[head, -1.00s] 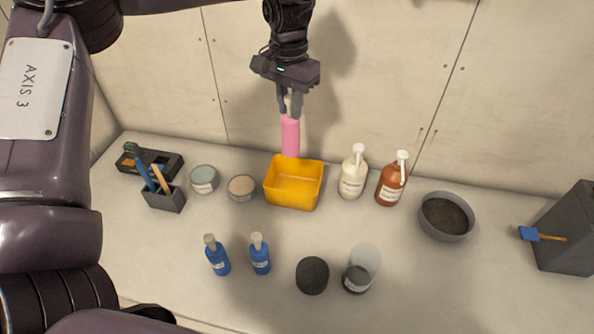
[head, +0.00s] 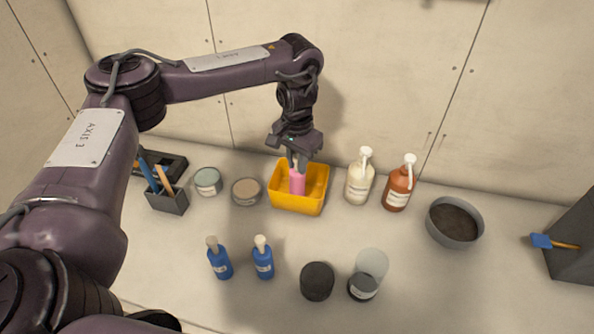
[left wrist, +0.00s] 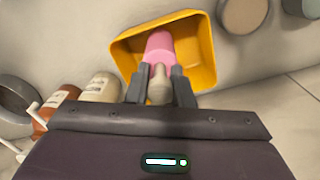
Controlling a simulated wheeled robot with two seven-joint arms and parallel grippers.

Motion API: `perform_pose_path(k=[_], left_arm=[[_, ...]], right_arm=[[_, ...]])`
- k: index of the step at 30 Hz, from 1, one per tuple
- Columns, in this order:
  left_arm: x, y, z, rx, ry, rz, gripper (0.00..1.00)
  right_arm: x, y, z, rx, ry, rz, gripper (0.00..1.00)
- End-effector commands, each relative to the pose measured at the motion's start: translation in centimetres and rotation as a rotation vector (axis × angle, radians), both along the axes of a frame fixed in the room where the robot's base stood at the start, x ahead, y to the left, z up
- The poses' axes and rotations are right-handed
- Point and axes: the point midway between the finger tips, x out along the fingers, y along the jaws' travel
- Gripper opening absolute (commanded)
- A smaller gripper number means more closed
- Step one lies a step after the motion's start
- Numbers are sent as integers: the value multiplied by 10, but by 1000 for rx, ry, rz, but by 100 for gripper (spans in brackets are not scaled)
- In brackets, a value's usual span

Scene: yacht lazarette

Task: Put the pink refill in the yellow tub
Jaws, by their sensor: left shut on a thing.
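The pink refill (head: 297,184) is upright inside the yellow tub (head: 298,207), with its pale top in my left gripper (head: 297,164). The left gripper is shut on that top, just above the tub. In the left wrist view the pink refill (left wrist: 159,46) shows between the fingers (left wrist: 160,88), within the walls of the yellow tub (left wrist: 207,50). I cannot tell whether its base touches the tub floor. My right gripper is not in view.
Cream (head: 359,180) and brown (head: 398,186) pump bottles stand right of the tub. Two round tins (head: 246,191) (head: 208,182) stand left. Blue bottles (head: 219,259) (head: 263,258) and a dark round lid (head: 317,281) are in front. A grey bowl (head: 454,222) sits further right.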

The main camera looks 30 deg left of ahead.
Motion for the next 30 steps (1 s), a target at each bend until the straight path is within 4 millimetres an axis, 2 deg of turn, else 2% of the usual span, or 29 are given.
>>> perform_pose_path(k=[1,6,18,19,23,30], left_arm=[[-1,0,-13,0,5,1,0],[-1,0,-29,-1,3,1,0],[0,0,-32,0,1,0,0],[0,0,-32,1,1,0,24],[0,0,-32,1,1,0,42],[0,0,-31,0,2,0,42]], right_arm=[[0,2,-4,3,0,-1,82],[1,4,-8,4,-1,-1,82],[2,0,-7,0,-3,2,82],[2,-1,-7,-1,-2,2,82],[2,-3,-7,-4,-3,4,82],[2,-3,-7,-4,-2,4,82]])
